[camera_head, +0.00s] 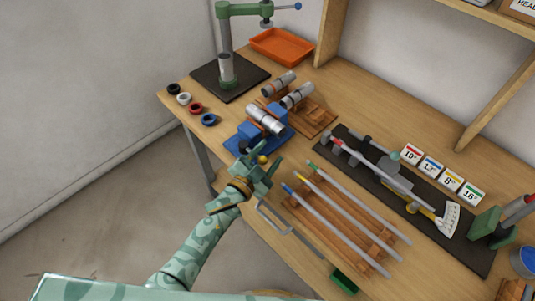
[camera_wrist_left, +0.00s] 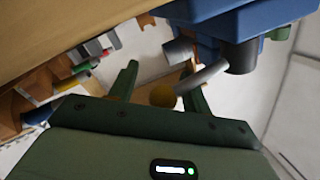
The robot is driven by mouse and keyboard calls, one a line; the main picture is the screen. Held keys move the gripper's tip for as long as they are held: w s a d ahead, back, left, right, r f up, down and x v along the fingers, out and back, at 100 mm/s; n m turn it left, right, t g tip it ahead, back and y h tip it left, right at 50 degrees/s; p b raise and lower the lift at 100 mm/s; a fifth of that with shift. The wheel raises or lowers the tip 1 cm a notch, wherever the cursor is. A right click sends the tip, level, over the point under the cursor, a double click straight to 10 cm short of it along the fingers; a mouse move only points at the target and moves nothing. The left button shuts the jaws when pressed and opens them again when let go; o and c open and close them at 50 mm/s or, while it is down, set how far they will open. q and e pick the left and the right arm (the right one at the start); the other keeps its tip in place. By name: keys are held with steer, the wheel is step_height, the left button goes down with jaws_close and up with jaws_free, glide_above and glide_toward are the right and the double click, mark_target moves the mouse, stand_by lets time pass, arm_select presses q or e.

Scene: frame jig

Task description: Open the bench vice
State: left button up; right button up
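The blue bench vice (camera_head: 249,131) stands at the table's front edge in the head view, with a silver tube (camera_head: 265,118) lying across its top. A yellow ball (camera_head: 262,159) marks the end of its handle. In the left wrist view the blue vice body (camera_wrist_left: 245,18) is at the upper right, and a grey handle bar (camera_wrist_left: 204,76) slants down to the yellow ball (camera_wrist_left: 163,95). My left gripper (camera_head: 260,168) is just in front of the vice. Its fingers (camera_wrist_left: 160,70) are apart on either side of the ball, with visible gaps. My right gripper is not in view.
Right of the gripper, coloured-tip rods (camera_head: 340,228) lie on wooden racks, beside a grey metal frame (camera_head: 269,214) at the table edge. Rings (camera_head: 208,119) lie left of the vice. A tube on a wooden stand (camera_head: 315,118) is behind it. Floor is clear at left.

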arm_select(q)
steer(key=shift+r, duration=0.1)
steer(key=shift+s+a, duration=0.15)
steer(key=shift+a, duration=0.05)
steer(key=p+v, duration=0.1)
steer(key=v, duration=1.4)
steer(key=shift+s+p, duration=0.3)
steer(key=shift+s, duration=0.1)
steer(key=shift+a, duration=0.15)
